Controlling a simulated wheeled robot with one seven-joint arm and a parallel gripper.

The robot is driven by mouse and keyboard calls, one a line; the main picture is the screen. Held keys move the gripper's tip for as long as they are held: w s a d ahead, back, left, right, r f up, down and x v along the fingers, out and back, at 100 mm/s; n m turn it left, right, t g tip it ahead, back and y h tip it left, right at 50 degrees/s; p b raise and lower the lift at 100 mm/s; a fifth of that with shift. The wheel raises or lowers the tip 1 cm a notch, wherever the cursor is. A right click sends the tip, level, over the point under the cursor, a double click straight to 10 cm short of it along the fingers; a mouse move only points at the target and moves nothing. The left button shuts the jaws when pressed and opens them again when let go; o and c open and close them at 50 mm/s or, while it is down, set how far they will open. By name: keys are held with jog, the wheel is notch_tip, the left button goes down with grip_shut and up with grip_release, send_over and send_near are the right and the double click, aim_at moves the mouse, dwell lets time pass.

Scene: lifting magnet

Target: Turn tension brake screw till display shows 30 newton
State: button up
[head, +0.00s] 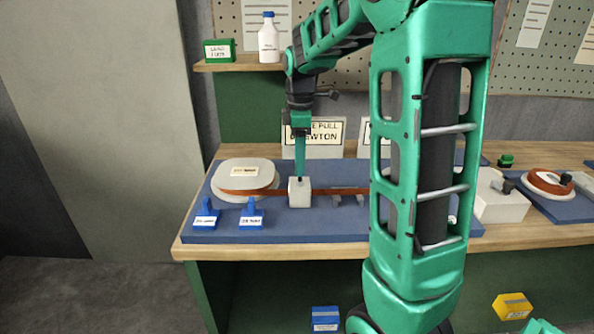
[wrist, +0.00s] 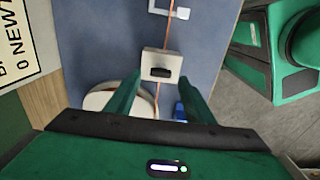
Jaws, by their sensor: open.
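The tension brake is a pale block (head: 299,194) on the blue mat, with a dark screw on top. In the wrist view the dark screw (wrist: 160,72) sits crosswise on the block (wrist: 152,54). My gripper (head: 300,172) points down just above the block. In the wrist view its two green fingers stand apart on either side of the screw, with nothing held between them. Contact with the screw cannot be told. The display (head: 330,133) behind is partly covered by my arm; its visible text reads "PULL" and "NEWTON". In the wrist view the display (wrist: 18,50) shows "0 NEW", cut off.
A round white spool (head: 246,165) with copper-coloured wire stands left of the brake. The wire runs through to the right. Two blue blocks (head: 206,216) (head: 251,215) stand at the mat's front. A shelf (head: 240,66) holds a green box and white bottle. My arm hides the bench's middle.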

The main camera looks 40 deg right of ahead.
jog(key=shift+f, duration=1.7)
jog(key=c, duration=1)
jog(key=shift+c, duration=0.2)
